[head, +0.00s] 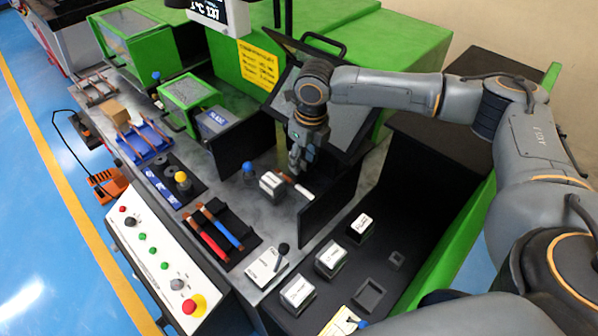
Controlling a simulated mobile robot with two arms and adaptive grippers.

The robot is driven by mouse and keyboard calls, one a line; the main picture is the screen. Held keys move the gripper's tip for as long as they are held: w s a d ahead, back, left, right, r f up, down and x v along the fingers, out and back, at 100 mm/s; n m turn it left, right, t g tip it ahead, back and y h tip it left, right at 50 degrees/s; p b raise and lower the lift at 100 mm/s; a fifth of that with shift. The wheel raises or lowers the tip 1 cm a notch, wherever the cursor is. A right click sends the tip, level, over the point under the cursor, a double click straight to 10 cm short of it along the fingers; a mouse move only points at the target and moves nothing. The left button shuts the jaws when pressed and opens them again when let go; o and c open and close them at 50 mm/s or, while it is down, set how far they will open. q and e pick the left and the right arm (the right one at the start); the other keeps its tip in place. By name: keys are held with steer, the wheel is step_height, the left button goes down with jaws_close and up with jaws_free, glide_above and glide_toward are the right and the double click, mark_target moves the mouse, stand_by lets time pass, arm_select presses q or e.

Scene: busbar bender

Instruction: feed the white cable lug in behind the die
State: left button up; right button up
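My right gripper (297,160) points down over the machine's metal bed, just behind a grey block with a white top (271,183) that looks like the die. Its fingers are small and dark here, and I cannot tell whether they are open or hold anything. A small pale piece with a white end (303,191) lies beside the block, below the fingertips; it may be the white cable lug, but it is too small to be sure. I cannot tell whether the gripper touches it. My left gripper is not in view.
A dark upright plate (329,207) stands right of the pale piece. A blue-knobbed post (249,170) is left of the block. A tray with red and blue handled tools (215,232), labelled blocks (331,258) and a control panel (155,260) lie nearer. A tilted screen (335,105) stands behind.

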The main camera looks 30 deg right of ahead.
glide_above(294, 183)
steer(key=s, duration=0.2)
steer(key=f, duration=0.5)
steer(key=shift+d+f, duration=0.3)
steer(key=shift+d, duration=0.1)
step_height(294, 183, down, 4)
steer(key=shift+w+r+p, duration=0.15)
steer(key=shift+r+p, duration=0.05)
steer(key=shift+p, duration=0.2)
steer(key=shift+f, duration=0.5)
steer(key=shift+w+f, duration=0.1)
jaws_close()
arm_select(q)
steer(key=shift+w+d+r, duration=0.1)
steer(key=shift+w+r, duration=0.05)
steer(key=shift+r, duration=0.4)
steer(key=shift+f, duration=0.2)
arm_select(e)
steer(key=shift+w+a, duration=0.35)
steer(key=shift+w, duration=0.4)
jaws_free()
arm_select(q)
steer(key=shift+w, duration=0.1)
